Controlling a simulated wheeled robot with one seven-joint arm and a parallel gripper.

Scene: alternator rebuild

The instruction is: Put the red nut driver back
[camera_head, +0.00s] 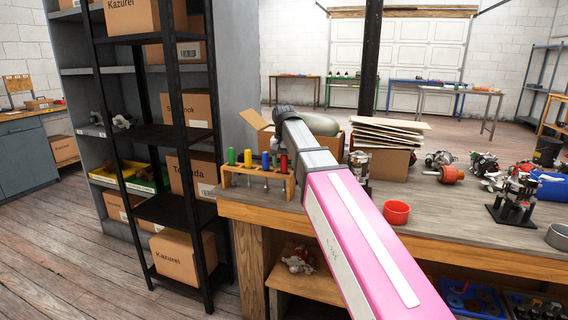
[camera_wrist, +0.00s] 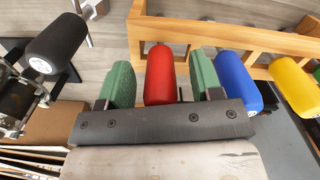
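The wooden rack (camera_head: 255,182) stands at the left end of the workbench and also shows in the wrist view (camera_wrist: 200,32). The red nut driver (camera_head: 284,163) is upright at the rack's right end, in line with the other drivers. In the wrist view its red handle (camera_wrist: 160,75) lies between the green fingers of my gripper (camera_wrist: 162,82). A gap shows on each side of the handle, so the fingers are open around it. The driver's lower part is hidden in the wrist view. My gripper is mostly hidden behind my arm in the head view.
Blue (camera_wrist: 237,80) and yellow (camera_wrist: 293,85) drivers stand close beside the right finger; a green driver (camera_head: 231,156) is farther left. A black-handled tool (camera_wrist: 57,42) is left of my gripper.

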